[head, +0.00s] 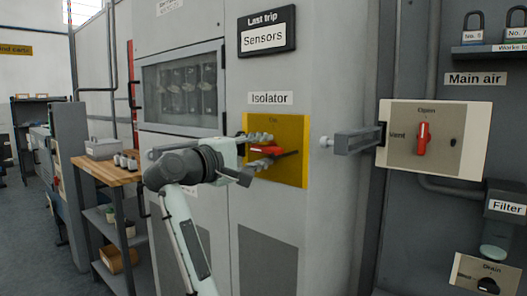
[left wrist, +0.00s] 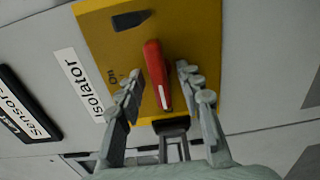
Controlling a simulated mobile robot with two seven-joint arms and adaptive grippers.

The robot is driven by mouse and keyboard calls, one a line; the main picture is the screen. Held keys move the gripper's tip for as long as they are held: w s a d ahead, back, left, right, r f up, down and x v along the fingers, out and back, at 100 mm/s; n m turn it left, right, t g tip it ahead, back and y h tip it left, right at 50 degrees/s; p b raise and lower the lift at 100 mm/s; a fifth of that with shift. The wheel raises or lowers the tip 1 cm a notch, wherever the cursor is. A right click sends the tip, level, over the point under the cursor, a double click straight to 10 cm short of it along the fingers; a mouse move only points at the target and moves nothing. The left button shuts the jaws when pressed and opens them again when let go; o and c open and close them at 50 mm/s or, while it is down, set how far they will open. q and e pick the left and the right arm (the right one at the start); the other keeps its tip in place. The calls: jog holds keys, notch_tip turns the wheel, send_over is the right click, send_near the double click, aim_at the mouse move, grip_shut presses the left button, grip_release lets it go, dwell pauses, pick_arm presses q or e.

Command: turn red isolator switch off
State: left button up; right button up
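The isolator is a yellow plate (head: 293,173) on the grey cabinet, with a red switch handle (head: 262,149). The handle lies roughly sideways in the head view, and an "On" mark is at the plate's top. In the left wrist view the red handle (left wrist: 157,76) stands between the fingers, with the "ON" mark (left wrist: 112,76) to its left on the plate (left wrist: 195,35). My left gripper (head: 259,151) is open around the handle. Its fingertips (left wrist: 160,72) are on either side, with visible gaps. My right gripper is not in view.
A main air panel (head: 456,135) with a red handle is to the right. A grey bar with a knob (head: 355,141) juts out between it and the isolator. A wooden-topped bench (head: 103,171) stands at the left. A dark tab (left wrist: 131,20) sits on the yellow plate.

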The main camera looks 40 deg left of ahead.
pick_arm(q)
jog(key=s, duration=1.1)
jog(key=shift+s+a, duration=0.15)
jog(key=shift+a, duration=0.3)
